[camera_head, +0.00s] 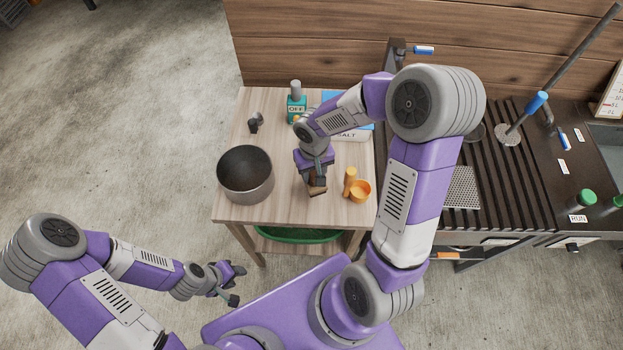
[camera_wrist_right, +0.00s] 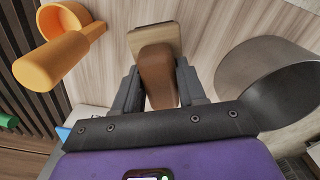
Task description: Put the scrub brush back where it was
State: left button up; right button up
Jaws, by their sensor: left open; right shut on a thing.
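The scrub brush (camera_head: 317,190) is at the middle of the small wooden table. In the right wrist view the brush (camera_wrist_right: 156,68) shows a brown grip and a lighter tan block at its far end. My right gripper (camera_head: 314,180) is shut on the brown grip, with one finger on each side (camera_wrist_right: 157,88). I cannot tell whether the brush touches the table top. My left gripper (camera_head: 233,284) is open and empty, off the table's front left side, over the floor.
A dark pot (camera_head: 246,187) stands left of the brush and an orange scoop (camera_head: 359,189) lies to its right. A teal bottle (camera_head: 296,108), a blue item and a salt packet (camera_head: 349,134) are behind. A slatted counter (camera_head: 500,180) adjoins the wooden table (camera_head: 285,213) on the right.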

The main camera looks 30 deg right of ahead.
notch_tip(320, 180, down, 5)
jog(key=shift+r+b, duration=0.1)
jog(key=shift+b, duration=0.45)
jog(key=shift+w, duration=0.1)
jog(key=o, duration=0.6)
jog(key=shift+f, duration=0.2)
jog(key=shift+c, duration=0.2)
jog(key=o, duration=0.5)
jog(key=shift+c, duration=0.2)
jog(key=shift+r, duration=0.15)
jog(key=shift+r, duration=0.25)
notch_tip(320, 180, up, 12)
jog(key=p, duration=0.3)
jog(key=shift+f, duration=0.15)
